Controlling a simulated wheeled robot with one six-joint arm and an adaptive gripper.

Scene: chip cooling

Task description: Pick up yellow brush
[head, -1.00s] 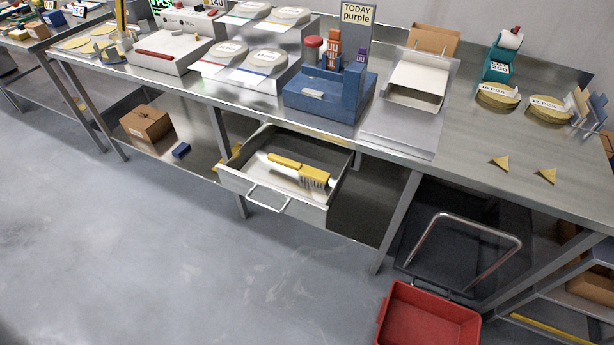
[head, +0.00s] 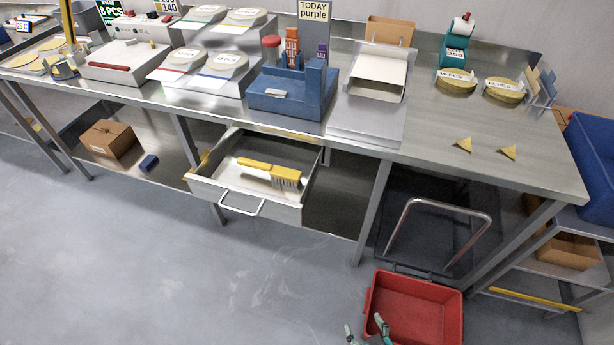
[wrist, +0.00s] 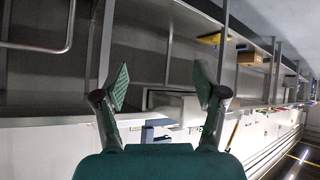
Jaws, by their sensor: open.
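The yellow brush (head: 268,170) lies in the open metal drawer (head: 205,191) under the workbench, its pale bristles toward the right and its handle toward the left. My gripper (head: 366,329) shows at the bottom edge of the head view, in front of the red bin and well below and right of the drawer. In the wrist view my gripper (wrist: 162,88) is open, with its two green-padded fingers apart and nothing between them. I cannot make out the brush in the wrist view.
The metal workbench (head: 430,140) carries a blue holder (head: 290,98) and several trays. A red bin (head: 415,300) stands on the floor by a cart with a bent handle (head: 440,206). A cardboard box (head: 108,139) sits on the lower shelf. The floor left of the bin is clear.

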